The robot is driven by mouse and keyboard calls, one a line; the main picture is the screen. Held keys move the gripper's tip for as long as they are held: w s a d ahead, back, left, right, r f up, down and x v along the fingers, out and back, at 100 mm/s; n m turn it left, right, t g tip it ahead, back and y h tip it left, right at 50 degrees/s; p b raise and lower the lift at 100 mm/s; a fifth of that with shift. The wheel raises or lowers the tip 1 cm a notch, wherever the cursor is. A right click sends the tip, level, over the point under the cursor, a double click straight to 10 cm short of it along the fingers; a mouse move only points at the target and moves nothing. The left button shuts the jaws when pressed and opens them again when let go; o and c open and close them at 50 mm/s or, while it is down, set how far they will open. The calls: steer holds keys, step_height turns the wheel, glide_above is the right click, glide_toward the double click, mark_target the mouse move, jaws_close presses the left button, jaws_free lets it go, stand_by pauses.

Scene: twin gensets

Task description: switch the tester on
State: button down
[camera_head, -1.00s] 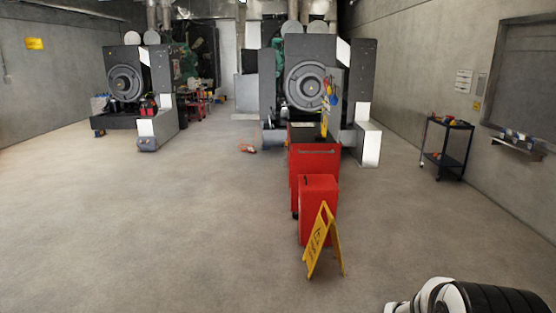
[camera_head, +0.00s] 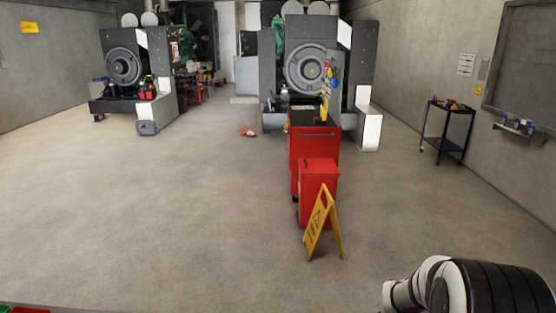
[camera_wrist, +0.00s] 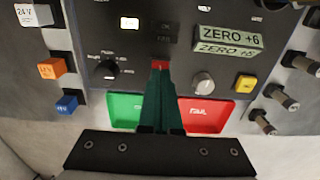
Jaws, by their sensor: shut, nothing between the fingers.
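In the wrist view a dark tester panel (camera_wrist: 82,58) fills the upper part. It has a black knob (camera_wrist: 106,70) at left, a light grey knob (camera_wrist: 203,83) at right and a lit white window (camera_wrist: 129,23) at the top left. My gripper (camera_wrist: 160,72) is shut, its dark green fingers in front of the panel's lower middle. A small red part (camera_wrist: 160,65) shows at the fingertips; whether they touch it I cannot tell. The head view does not show my gripper or the tester panel clearly.
A green tray (camera_wrist: 125,107) and red tray (camera_wrist: 208,115) lie either side of the fingers. Orange (camera_wrist: 52,68) and blue (camera_wrist: 67,104) blocks are at left, several cylindrical pieces (camera_wrist: 275,93) at right. A yellow sign (camera_head: 318,225) and red cabinet (camera_head: 318,185) stand on the floor.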

step_height(320, 180, up, 6)
steer(key=shift+f, duration=0.25)
steer(key=shift+r, duration=0.1)
steer(key=s+a+r+m+y, duration=0.1)
steer(key=s+a+r+m, duration=0.1)
steer(key=s+a+r, duration=0.2)
steer(key=s+a+r+m, duration=0.3)
steer(key=s+a, duration=0.6)
steer(key=s, duration=0.9)
step_height(320, 180, up, 2)
steer(key=shift+a+r+m+y, duration=0.1)
steer(key=shift+a+m+y, duration=0.2)
steer(key=shift+a+y, duration=0.1)
steer(key=c, duration=1.6)
jaws_free()
steer(key=shift+d, duration=0.1)
